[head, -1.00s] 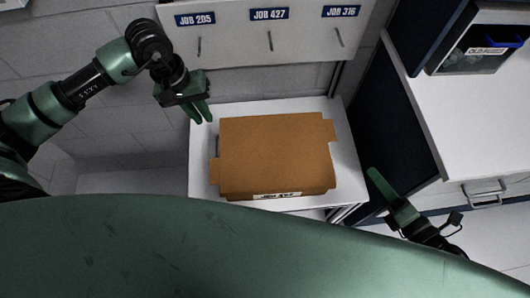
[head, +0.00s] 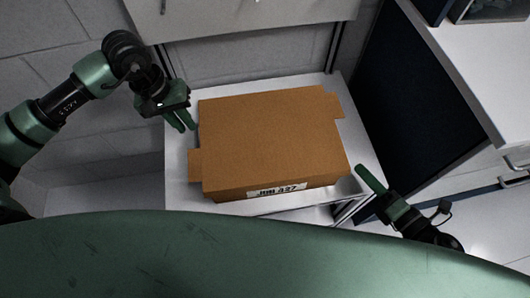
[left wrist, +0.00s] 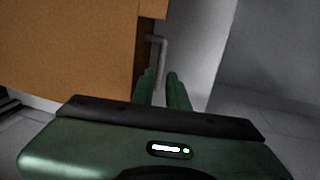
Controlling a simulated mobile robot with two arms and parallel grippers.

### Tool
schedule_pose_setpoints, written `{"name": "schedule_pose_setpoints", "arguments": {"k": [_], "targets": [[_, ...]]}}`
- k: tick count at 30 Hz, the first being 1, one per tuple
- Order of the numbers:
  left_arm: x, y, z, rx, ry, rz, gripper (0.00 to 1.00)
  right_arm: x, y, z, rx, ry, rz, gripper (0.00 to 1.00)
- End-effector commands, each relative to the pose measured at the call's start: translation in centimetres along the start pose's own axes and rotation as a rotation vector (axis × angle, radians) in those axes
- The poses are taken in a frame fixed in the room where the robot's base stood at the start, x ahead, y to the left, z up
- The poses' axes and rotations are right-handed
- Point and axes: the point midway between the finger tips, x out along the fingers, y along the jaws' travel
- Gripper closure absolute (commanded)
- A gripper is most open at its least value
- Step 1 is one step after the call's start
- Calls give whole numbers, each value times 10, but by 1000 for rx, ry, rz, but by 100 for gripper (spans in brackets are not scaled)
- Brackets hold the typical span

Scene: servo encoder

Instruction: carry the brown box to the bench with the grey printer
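The brown box (head: 268,135) sits on a white-topped stand (head: 180,194) in the head view. It has a tab at its left and right sides and a label reading JOB 427 on its near face. My left gripper (head: 184,126) is beside the box's upper left edge, empty, its two fingers a little apart. In the left wrist view the fingers (left wrist: 162,78) point past the box's brown side (left wrist: 70,45). My right gripper (head: 366,176) is off the box's lower right corner; only one finger shows clearly. No grey printer is in view.
A white panel (head: 235,18) stands behind the box. A dark-sided cabinet with a white top (head: 460,75) and a drawer handle is close on the right. Bare floor and a block wall (head: 100,150) lie to the left.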

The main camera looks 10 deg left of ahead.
Motion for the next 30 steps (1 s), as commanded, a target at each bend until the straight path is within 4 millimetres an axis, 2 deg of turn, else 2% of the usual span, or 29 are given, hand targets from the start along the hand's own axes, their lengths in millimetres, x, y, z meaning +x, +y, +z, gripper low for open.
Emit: {"name": "schedule_pose_setpoints", "arguments": {"k": [11, 24, 30], "targets": [[4, 0, 0, -1, -1, 0, 85, 4, 1, 1, 0, -1, 1, 78], [64, 0, 1, -2, -2, 1, 85, 65, 1, 1, -1, -1, 1, 78], [76, 0, 0, -1, 0, 1, 85, 77, 0, 0, -1, 0, -1, 78]]}}
